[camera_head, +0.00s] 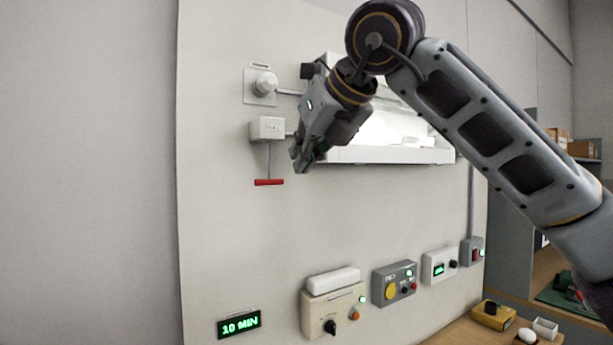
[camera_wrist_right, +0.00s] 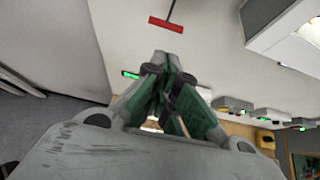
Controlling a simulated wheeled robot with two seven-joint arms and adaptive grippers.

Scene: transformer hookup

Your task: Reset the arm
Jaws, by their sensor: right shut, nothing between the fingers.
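My right arm comes in from the right in the head view and reaches up in front of the wall panel (camera_head: 240,230). My right gripper (camera_head: 301,165) is shut and empty, its fingers pointing down and left. In the right wrist view its fingers (camera_wrist_right: 168,75) meet at the tips with nothing between them. It is apart from the red pull handle (camera_head: 269,182), which hangs on a cord below a small white box (camera_head: 267,128) to its left. The red handle also shows above the fingertips in the right wrist view (camera_wrist_right: 180,25). My left gripper is not in view.
A lit white cabinet (camera_head: 385,155) on the panel is partly hidden behind my arm. Below are a green "10 MIN" display (camera_head: 239,324) and several control boxes, including a grey one with a yellow button (camera_head: 394,283). A yellow box (camera_head: 493,314) stands on the wooden bench. The panel's middle is clear.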

